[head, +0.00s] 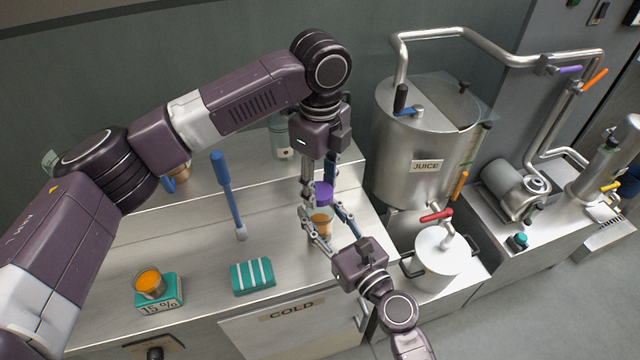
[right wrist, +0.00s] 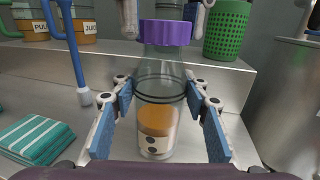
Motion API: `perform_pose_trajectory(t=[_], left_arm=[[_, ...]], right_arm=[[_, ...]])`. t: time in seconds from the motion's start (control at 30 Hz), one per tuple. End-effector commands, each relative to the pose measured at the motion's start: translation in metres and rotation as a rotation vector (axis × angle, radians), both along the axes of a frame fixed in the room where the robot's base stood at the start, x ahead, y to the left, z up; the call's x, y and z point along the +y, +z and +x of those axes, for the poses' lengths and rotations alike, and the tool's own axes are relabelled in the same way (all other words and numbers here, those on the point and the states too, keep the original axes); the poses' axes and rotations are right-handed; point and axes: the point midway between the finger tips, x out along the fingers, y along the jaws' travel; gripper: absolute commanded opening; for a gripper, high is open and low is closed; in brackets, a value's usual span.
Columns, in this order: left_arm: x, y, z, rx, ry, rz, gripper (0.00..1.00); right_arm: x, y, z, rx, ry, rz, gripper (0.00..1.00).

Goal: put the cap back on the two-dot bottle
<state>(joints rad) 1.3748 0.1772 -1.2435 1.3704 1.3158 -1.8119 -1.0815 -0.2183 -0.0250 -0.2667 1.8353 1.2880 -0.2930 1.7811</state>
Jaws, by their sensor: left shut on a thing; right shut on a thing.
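The two-dot bottle (right wrist: 157,118) is clear, stands upright on the steel counter, and holds orange juice. Its label with two dark dots faces the right wrist camera. In the head view the bottle (head: 320,224) is partly hidden by my grippers. The purple cap (right wrist: 165,32) sits at the top of the bottle neck; whether it is fully seated I cannot tell. My left gripper (head: 320,186) comes down from above and is shut on the cap (head: 323,194), one finger on each side. My right gripper (right wrist: 159,122) is shut on the bottle from the front, its blue pads either side.
A striped teal cloth (head: 252,277) lies left of the bottle. A blue-handled tool (head: 228,195) stands behind it. A glass of orange liquid (head: 150,283) sits at front left. A green perforated basket (right wrist: 227,30) is on the raised shelf. The juice tank (head: 425,150) stands close on the right.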

Motion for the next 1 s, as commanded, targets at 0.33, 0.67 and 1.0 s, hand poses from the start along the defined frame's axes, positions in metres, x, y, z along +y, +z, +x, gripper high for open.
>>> perform_pose_trajectory(t=[0.33,0.67,1.0], left_arm=[[0.0004,0.0008,0.0005,-0.001,-0.64,0.0,0.25],[0.0005,0.0005,0.0008,-0.002,-1.044,0.001,0.25],[0.0005,0.0,0.0005,-0.001,-1.041,0.0,0.58]], right_arm=[[-0.0003,-0.001,-0.0003,0.002,0.0,-0.001,0.0],[-0.0002,-0.0012,-0.0003,0.002,0.0,-0.001,0.0],[-0.0001,-0.0012,-0.0004,0.002,0.0,-0.001,0.0]])
